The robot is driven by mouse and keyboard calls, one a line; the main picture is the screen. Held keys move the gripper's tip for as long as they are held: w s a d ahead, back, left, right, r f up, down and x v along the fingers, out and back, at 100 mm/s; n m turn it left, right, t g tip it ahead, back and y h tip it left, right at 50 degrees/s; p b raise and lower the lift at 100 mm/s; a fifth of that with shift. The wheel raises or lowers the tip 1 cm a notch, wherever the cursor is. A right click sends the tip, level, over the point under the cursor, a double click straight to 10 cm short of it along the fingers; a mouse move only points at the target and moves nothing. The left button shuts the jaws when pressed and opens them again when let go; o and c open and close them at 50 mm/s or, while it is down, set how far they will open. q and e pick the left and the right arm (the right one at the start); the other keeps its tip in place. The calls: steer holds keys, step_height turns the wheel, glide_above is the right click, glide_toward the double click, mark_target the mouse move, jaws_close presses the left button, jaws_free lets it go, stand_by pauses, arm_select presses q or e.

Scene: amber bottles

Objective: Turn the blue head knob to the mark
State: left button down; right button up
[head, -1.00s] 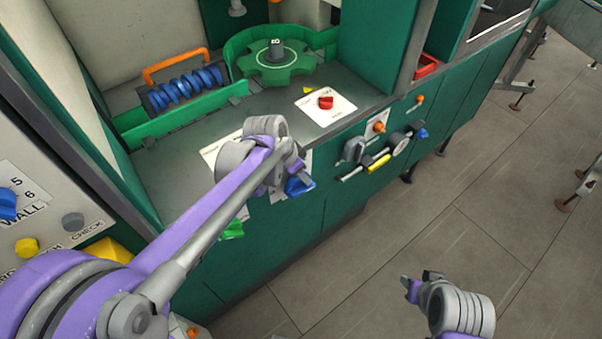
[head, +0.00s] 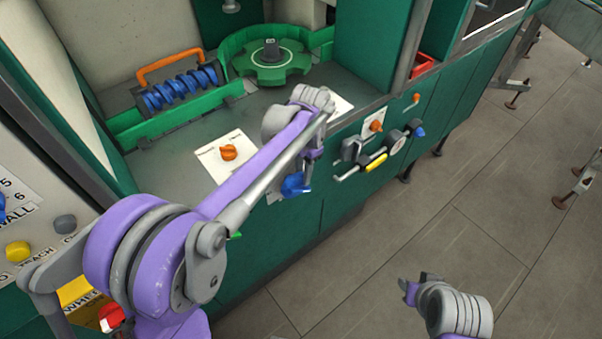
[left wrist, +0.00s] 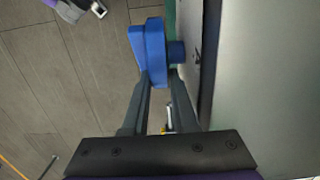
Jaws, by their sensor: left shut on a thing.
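The blue head knob (head: 293,185) sticks out from the green front panel below the counter. It also shows in the left wrist view (left wrist: 154,50), side-on against a pale plate. My left gripper (head: 308,180) is shut on the blue knob; its two fingers (left wrist: 160,85) reach the knob in the left wrist view. A white label (head: 274,194) behind the knob is mostly covered, and I cannot make out the mark. My right gripper (head: 420,288) is open and empty over the floor, well away from the panel.
An orange knob on a white card (head: 228,153) sits on the counter. Right of the blue knob are handles with a yellow grip (head: 376,162), a gauge and small orange knobs. A green star wheel (head: 270,62) stands behind.

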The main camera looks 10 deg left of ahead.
arm_select(q)
steer(key=c, duration=1)
jaws_free()
steer(key=r, duration=1)
steer(key=shift+w+d+r+p, duration=0.3)
steer(key=shift+w+r+p, duration=0.05)
steer(key=shift+r, duration=0.05)
steer(key=s+a+f+n+t, duration=0.2)
steer(key=s+f, duration=0.1)
steer(key=s, duration=0.4)
steer(key=s+a+f+n+t, duration=0.2)
steer(key=s+f+n, duration=0.1)
steer(key=s, duration=0.5)
steer(key=s+a+f+n+t, duration=0.2)
steer(key=s+f, duration=0.3)
steer(key=s, duration=0.2)
steer(key=shift+s+a+f+n+h, duration=0.2)
steer(key=shift+s+a+n+h, duration=0.1)
steer(key=shift+s, duration=0.1)
